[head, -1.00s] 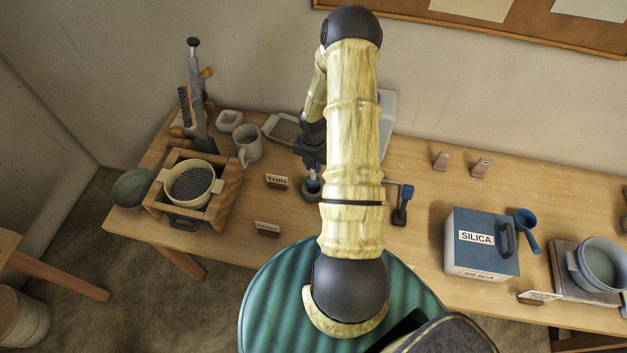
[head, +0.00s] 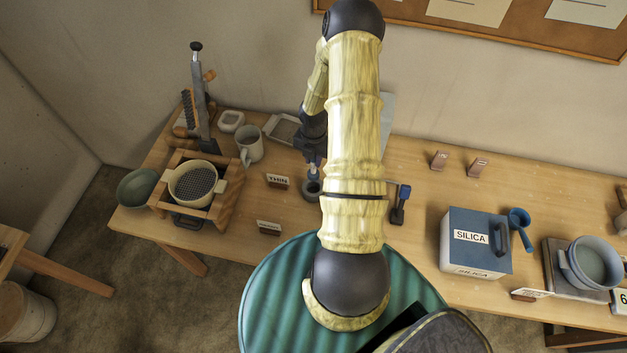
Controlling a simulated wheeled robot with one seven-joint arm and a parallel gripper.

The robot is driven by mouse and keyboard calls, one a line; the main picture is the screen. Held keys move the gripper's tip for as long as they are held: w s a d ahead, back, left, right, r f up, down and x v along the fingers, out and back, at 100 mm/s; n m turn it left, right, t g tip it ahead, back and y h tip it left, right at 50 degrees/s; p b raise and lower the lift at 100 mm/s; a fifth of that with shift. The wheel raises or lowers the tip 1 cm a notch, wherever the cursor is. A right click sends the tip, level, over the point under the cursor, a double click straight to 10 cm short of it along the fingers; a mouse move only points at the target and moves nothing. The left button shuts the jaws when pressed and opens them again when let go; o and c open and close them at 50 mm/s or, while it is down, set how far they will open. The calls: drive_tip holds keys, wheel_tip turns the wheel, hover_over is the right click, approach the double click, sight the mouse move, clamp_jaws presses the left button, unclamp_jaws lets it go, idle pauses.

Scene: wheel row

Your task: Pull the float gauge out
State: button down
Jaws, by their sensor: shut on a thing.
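My gripper (head: 313,152) points down over the table, left of my arm's upper link. It is shut on the float gauge (head: 313,171), a small piece with pale and blue parts showing below the jaws. Directly beneath is a small dark grey round holder (head: 310,190), partly hidden by my arm. The gauge's lower end is at or just above the holder's mouth; I cannot tell whether it is fully clear.
A "THIN" sign (head: 278,181) and a mug (head: 250,145) stand to the left. A sieve (head: 195,184) sits in a wooden frame further left. A blue-headed tool (head: 401,204) lies right of my arm, and a SILICA box (head: 475,243) stands further right.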

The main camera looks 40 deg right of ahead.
drive_tip(key=shift+r+p, duration=0.7)
drive_tip(key=shift+r, duration=0.25)
